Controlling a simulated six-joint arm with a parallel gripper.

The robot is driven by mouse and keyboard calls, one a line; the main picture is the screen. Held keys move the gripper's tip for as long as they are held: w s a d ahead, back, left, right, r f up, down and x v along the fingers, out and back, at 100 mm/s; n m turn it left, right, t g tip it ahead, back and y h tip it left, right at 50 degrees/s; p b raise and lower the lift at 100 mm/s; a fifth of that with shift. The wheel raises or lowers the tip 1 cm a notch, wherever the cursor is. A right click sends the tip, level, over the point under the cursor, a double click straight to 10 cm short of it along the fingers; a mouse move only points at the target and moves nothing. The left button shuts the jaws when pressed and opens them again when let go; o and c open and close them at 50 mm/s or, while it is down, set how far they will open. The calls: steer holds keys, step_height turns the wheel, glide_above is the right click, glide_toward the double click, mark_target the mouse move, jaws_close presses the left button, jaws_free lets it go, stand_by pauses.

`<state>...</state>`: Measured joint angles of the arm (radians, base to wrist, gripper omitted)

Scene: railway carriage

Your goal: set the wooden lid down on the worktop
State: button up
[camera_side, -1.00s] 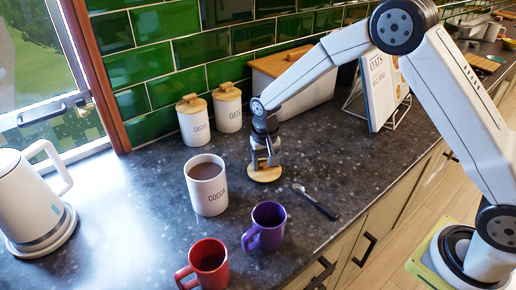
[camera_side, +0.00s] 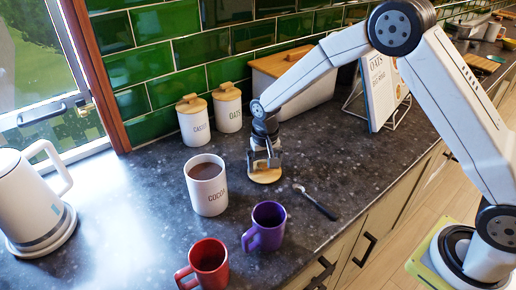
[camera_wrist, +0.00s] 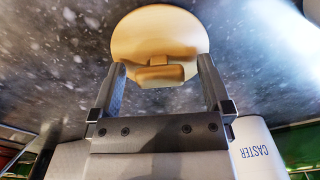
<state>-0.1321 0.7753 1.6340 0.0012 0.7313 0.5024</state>
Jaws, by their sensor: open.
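The round wooden lid (camera_side: 264,177) lies flat on the dark speckled worktop (camera_side: 150,222), to the right of the open cocoa canister (camera_side: 207,184). In the wrist view the lid (camera_wrist: 160,36) shows its knob between the fingertips. My gripper (camera_side: 265,163) is directly above the lid, pointing down. In the wrist view its two fingers (camera_wrist: 160,72) are spread wide, with a gap on each side of the knob. The cocoa canister has no lid on it and brown powder shows inside.
A purple mug (camera_side: 266,226), a red mug (camera_side: 207,262) and a spoon (camera_side: 315,202) lie nearer the front. Two lidded canisters (camera_side: 194,120) (camera_side: 228,108) and a white bin (camera_side: 300,95) stand along the wall. A kettle (camera_side: 32,205) is at left.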

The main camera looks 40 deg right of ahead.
steer(key=shift+r, duration=0.15)
steer(key=shift+r, duration=3.8)
jaws_close()
steer(key=shift+s+d+r, duration=0.1)
steer(key=shift+s+d, duration=0.15)
steer(key=shift+s, duration=0.2)
steer(key=s+d+n+t, duration=0.1)
steer(key=s+d+n, duration=0.1)
steer(key=s, duration=0.8)
steer(key=s+d+n+t, duration=0.1)
steer(key=s+d, duration=0.3)
steer(key=s, duration=0.6)
steer(key=shift+n+t, duration=0.3)
steer(key=shift+n, duration=0.3)
